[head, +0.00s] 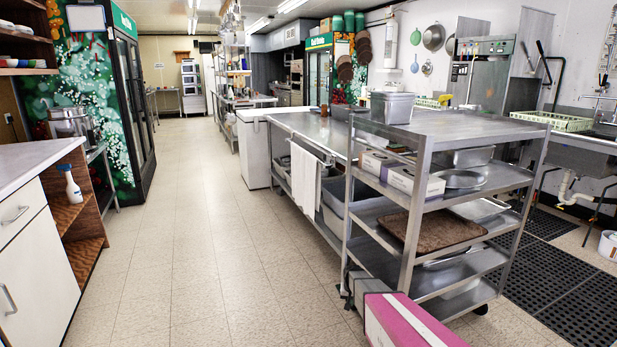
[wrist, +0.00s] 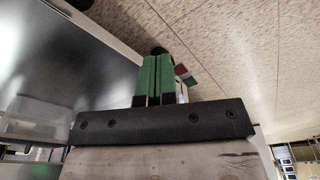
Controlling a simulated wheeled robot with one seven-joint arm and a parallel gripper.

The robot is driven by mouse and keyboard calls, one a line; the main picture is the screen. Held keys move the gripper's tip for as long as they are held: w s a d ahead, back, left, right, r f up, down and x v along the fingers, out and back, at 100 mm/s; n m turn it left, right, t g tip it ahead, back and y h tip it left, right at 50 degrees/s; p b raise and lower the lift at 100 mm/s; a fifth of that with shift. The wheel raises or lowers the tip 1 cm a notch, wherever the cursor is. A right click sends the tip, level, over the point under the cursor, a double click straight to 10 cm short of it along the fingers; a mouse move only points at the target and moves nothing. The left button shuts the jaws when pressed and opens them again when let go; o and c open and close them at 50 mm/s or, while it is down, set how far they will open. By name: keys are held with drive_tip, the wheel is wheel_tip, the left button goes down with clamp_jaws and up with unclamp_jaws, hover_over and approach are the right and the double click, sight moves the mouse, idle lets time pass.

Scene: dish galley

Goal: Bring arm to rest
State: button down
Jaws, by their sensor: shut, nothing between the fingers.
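My gripper (wrist: 153,80) shows in the wrist view, with its two green fingers side by side and closed together, nothing between them. A black bar with screws lies at their base.
In the head view, a steel shelf cart (head: 440,125) with trays and boxes stands at right. White cabinets (head: 35,265) line the left. The tiled aisle (head: 205,220) between is clear. Black mats (head: 580,305) lie at far right.

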drive_tip(key=s+r+n+g, duration=0.1)
drive_tip(key=s+r, duration=2.4)
drive_tip(key=s, duration=0.1)
drive_tip(key=shift+s+r, duration=0.15)
drive_tip(key=shift+s, duration=0.15)
